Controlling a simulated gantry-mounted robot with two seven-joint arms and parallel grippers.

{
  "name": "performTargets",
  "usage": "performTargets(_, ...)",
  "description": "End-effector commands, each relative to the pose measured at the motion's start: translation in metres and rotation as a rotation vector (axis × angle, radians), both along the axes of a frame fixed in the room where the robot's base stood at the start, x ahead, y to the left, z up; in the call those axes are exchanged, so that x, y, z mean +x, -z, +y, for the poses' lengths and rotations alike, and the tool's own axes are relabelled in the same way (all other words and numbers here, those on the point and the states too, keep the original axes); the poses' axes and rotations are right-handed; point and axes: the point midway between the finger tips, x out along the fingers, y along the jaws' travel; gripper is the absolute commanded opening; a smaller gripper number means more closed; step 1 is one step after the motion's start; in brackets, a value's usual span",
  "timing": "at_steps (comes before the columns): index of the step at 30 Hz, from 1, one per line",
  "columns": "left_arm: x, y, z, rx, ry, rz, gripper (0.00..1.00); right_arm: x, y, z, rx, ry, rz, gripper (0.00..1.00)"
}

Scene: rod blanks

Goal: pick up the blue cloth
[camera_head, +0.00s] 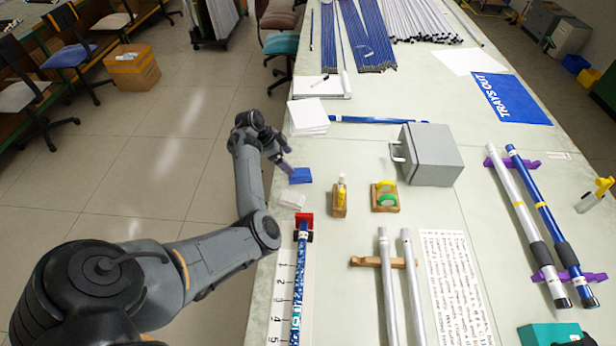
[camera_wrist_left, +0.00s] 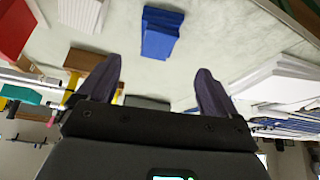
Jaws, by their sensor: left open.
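The blue cloth (camera_head: 300,175) is a small folded stack lying on the pale table near its left edge. In the left wrist view the blue cloth (camera_wrist_left: 160,34) lies beyond the fingertips, roughly centred between them. My left gripper (camera_head: 287,167) is just left of the cloth and seems to be above the table edge; in the left wrist view its two dark fingers (camera_wrist_left: 159,70) are apart with nothing between them. I cannot tell the exact height above the table. My right gripper is not in view.
A white folded stack (camera_head: 292,201) lies just in front of the cloth. A wooden holder with a yellow bottle (camera_head: 340,198) stands to its right, then a grey box (camera_head: 431,154). White paper (camera_head: 308,116) and a blue rod (camera_head: 378,120) lie behind.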

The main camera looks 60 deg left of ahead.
Motion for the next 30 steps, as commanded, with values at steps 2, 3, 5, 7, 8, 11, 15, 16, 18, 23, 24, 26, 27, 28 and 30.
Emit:
performTargets(2, 0.004, 0.012, -0.003, -0.001, 0.001, 0.003, 0.92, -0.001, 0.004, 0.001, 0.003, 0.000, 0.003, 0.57)
performTargets(3, 0.007, 0.017, -0.004, -0.001, 0.002, 0.002, 0.92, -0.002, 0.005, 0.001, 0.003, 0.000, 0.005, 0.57)
performTargets(5, 0.010, 0.022, -0.006, -0.001, 0.002, 0.001, 0.92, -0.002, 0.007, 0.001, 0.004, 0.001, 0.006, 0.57)
performTargets(7, 0.013, 0.027, -0.007, -0.001, 0.002, 0.001, 0.92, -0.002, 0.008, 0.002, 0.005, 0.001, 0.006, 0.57)
performTargets(8, 0.014, 0.029, -0.007, -0.001, 0.000, 0.000, 0.92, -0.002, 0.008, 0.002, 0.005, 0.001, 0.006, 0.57)
performTargets(11, 0.016, 0.032, -0.008, 0.000, -0.001, 0.000, 0.92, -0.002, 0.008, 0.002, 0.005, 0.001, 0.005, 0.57)
performTargets(15, 0.018, 0.042, -0.011, -0.002, 0.000, 0.002, 0.92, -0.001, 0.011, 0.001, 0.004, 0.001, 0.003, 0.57)
performTargets(16, 0.020, 0.046, -0.012, -0.001, 0.001, 0.002, 0.92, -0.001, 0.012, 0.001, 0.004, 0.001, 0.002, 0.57)
performTargets(18, 0.023, 0.055, -0.015, -0.002, 0.001, 0.002, 0.92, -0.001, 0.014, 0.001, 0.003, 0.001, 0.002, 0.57)
performTargets(23, 0.030, 0.071, -0.019, -0.001, 0.000, 0.000, 0.92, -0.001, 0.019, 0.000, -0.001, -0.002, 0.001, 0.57)
performTargets(24, 0.032, 0.074, -0.020, -0.002, 0.001, 0.001, 0.92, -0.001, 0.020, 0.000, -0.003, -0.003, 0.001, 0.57)
performTargets(26, 0.033, 0.077, -0.021, 0.000, 0.000, 0.001, 0.92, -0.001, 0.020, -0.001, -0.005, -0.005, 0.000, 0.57)
performTargets(27, 0.034, 0.077, -0.021, 0.000, -0.001, 0.000, 0.92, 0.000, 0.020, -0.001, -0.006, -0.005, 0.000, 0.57)
performTargets(28, 0.034, 0.078, -0.021, 0.000, -0.001, 0.000, 0.92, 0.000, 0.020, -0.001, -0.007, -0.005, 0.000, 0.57)
performTargets(30, 0.035, 0.078, -0.021, 0.000, -0.001, 0.000, 0.92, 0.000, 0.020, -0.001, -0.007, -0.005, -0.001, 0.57)
